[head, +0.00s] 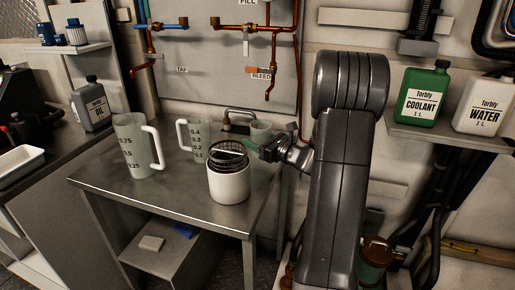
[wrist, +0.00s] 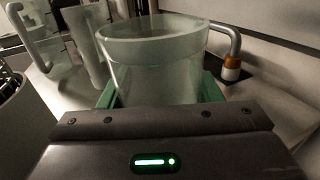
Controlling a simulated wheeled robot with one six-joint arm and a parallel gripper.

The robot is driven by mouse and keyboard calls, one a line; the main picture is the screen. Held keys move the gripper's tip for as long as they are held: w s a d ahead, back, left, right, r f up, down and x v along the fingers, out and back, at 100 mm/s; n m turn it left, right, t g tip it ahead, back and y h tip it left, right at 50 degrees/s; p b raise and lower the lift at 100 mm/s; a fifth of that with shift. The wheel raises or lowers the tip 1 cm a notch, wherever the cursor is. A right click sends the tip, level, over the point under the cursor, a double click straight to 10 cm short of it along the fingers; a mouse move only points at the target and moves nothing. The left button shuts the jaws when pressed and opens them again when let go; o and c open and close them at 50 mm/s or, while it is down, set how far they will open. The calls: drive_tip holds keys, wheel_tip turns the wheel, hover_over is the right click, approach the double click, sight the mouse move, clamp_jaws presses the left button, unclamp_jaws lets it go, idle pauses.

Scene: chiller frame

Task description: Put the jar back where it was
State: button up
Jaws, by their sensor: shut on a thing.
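A clear, pale jar (head: 261,131) is near the back right of the steel table, by the wall, left of my arm. My gripper (head: 268,150) is shut on it from the right side. In the wrist view the jar (wrist: 152,62) stands upright between the green finger pads, its open rim up. Its base is hidden behind the gripper, so I cannot tell whether it touches the table.
The steel table (head: 140,190) also holds a large measuring jug (head: 132,150), a smaller jug (head: 196,142) and a white pot with a dark wire basket (head: 229,184). A bent pipe (wrist: 234,45) stands close behind the jar. The table's front left is clear.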

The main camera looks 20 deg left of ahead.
drive_tip(key=shift+d+f, duration=0.1)
drive_tip(key=shift+f, duration=1.5)
drive_tip(key=shift+f+b, duration=0.25)
drive_tip(key=shift+b, duration=0.05)
drive_tip(key=o, duration=1.2)
drive_tip(key=shift+r, duration=0.1)
